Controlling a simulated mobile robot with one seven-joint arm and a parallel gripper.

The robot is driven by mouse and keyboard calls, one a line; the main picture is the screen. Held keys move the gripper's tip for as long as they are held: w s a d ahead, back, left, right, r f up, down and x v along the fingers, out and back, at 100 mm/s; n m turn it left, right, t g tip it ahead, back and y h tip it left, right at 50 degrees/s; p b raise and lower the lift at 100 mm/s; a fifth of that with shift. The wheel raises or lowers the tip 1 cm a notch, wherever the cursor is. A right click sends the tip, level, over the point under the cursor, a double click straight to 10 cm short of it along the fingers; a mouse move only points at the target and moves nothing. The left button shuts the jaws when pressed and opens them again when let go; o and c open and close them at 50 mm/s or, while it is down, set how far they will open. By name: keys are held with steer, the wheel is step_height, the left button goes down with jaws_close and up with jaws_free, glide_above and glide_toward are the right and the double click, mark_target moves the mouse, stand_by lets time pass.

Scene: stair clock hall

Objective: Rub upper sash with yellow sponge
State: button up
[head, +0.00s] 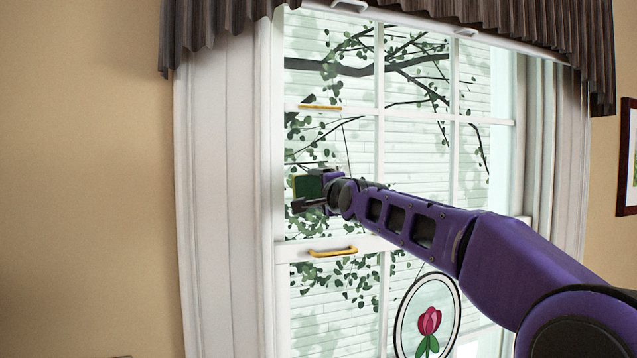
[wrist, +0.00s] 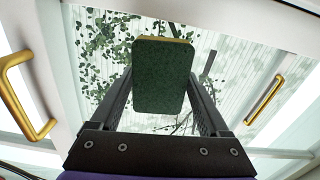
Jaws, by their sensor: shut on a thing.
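The sponge (head: 307,186) has a dark green face and a thin yellow layer. In the wrist view the green face of the sponge (wrist: 162,85) is toward me, with a yellow strip along its far edge. My gripper (head: 318,190) is shut on the sponge, one finger on each side; the gripper (wrist: 162,75) also shows in the wrist view. The upper sash (head: 380,128) is a white frame with several panes. The sponge is in front of its lower left pane, above the bottom rail. I cannot tell whether it touches the glass.
A brass handle (head: 333,252) sits at the rail below the sponge, and a second brass bar (head: 320,107) is higher up. A round tulip ornament (head: 428,318) is in front of the lower panes. A dark valance (head: 440,10) hangs above, with pale curtains (head: 225,200) at the sides.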

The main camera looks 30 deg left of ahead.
mark_target(339, 169)
steer(key=shift+x, duration=1.05)
stand_by(0.5)
steer(key=shift+w+d+r, duration=0.4)
steer(key=shift+w+d, duration=0.85)
steer(key=shift+w, duration=0.35)
steer(key=shift+w+d+r, duration=0.4)
steer(key=shift+w+d, duration=0.9)
steer(key=shift+w, duration=0.25)
steer(key=shift+w+d+r, duration=0.4)
steer(key=shift+w+d, duration=0.85)
steer(key=shift+w, duration=0.35)
steer(key=shift+s+a+f+b, duration=0.1)
steer(key=shift+s+a+b, duration=0.2)
steer(key=shift+s+a, duration=1.15)
steer(key=shift+s+a+f+b, duration=0.1)
steer(key=shift+s+a+b, duration=0.2)
steer(key=shift+s+a, duration=1.15)
steer(key=shift+s+a+b, duration=0.3)
steer(key=shift+s+a, duration=0.7)
steer(key=shift+s, duration=0.9)
steer(key=shift+r+p, duration=1.1)
steer(key=shift+r, duration=0.1)
steer(key=shift+w+d+f, duration=0.1)
steer(key=shift+w+d, duration=1.25)
steer(key=shift+w, duration=0.25)
steer(key=shift+w+d+f, duration=0.1)
steer(key=shift+w+d, duration=1.2)
steer(key=shift+w, duration=0.35)
